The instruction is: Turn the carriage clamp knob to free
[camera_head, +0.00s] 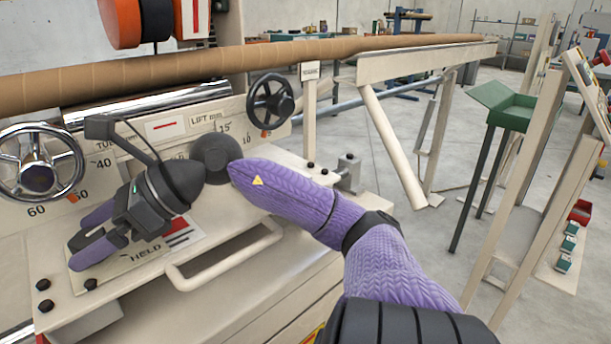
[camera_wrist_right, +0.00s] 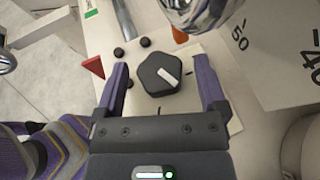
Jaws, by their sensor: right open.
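The clamp knob (camera_wrist_right: 161,76) is dark and five-sided with a white pointer bar. It sits on a pale plate (camera_wrist_right: 190,52) in the right wrist view, between the two purple fingers of my right gripper (camera_head: 82,240). The fingers are spread, with a visible gap on each side of the knob. In the head view the gripper reaches down to the left over the plate marked HELD (camera_head: 146,257) and mostly hides the knob. My left gripper is not in view.
A chrome handwheel (camera_head: 38,162) stands left of the gripper and a black handwheel (camera_head: 271,100) behind to the right. A pale bar handle (camera_head: 228,258) is below my forearm. Several black screw heads surround the plate. A long brown tube (camera_head: 230,62) crosses behind.

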